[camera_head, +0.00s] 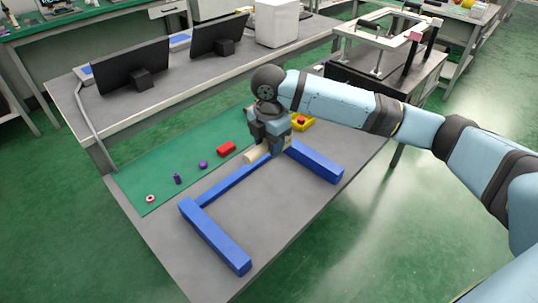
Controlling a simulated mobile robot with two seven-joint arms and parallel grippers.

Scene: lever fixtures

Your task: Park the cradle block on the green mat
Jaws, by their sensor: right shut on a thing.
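A large blue U-shaped block (222,189) lies on the grey table, with two thick arms and a thinner crossbar; I cannot tell for sure that it is the cradle block. My right gripper (277,150) points down at the crossbar near its far right corner. It looks shut on the bar, though its body hides the exact contact. The green mat (150,182) lies along the far left side of the table, beside the bar. A yellow tray-like piece (308,121) with something red in it is just beyond the gripper, partly hidden. My left gripper is not in view.
On the mat stand a ring (150,199), a purple cylinder (178,179), a purple ball (203,165) and a red block (227,149). A cream cylinder (252,156) lies close beside my gripper. The table inside the U is bare. Monitors stand on the bench behind.

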